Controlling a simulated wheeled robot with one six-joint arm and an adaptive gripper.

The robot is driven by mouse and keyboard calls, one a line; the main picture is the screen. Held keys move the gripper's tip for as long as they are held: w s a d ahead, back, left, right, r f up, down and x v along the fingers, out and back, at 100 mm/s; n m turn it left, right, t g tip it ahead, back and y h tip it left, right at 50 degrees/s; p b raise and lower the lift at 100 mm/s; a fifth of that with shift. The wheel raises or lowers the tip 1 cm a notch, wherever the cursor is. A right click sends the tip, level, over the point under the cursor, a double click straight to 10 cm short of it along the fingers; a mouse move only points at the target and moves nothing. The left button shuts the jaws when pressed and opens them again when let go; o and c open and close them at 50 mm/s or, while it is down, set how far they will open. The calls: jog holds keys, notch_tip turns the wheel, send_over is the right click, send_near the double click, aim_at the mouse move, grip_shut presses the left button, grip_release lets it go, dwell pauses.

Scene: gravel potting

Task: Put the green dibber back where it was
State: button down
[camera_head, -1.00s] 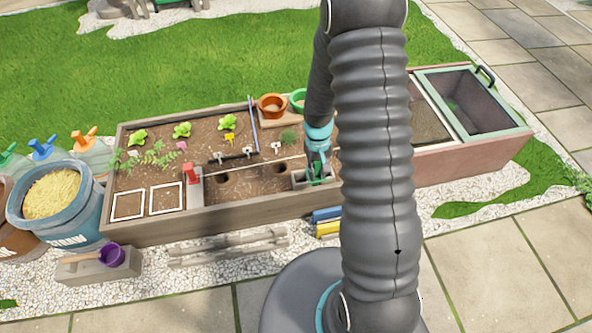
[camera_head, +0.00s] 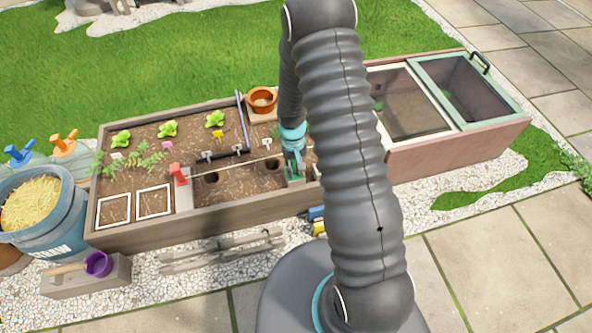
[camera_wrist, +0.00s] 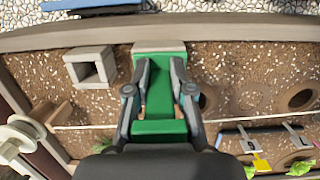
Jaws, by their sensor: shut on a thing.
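My gripper (camera_wrist: 160,98) is shut on the green dibber (camera_wrist: 160,90), whose green parts show between the fingers in the wrist view. In the head view my gripper (camera_head: 294,168) is over the near right part of the planter bed, partly behind my arm. The dibber's lower end is hidden. A pale grey block with a square opening (camera_wrist: 92,68) sits on the soil to the left of the gripper in the wrist view, apart from it. Another pale block edge (camera_wrist: 158,46) shows just beyond the dibber; whether they touch I cannot tell.
Two round holes in the soil (camera_head: 211,178) lie left of the gripper in the head view. A thin string (camera_head: 235,166) crosses the bed beside a red-topped post (camera_head: 178,172). A terracotta pot (camera_head: 262,100) stands behind. A glazed cold frame (camera_head: 410,103) is at right.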

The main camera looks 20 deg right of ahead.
jog(key=shift+f, duration=0.15)
jog(key=c, duration=1)
grip_release()
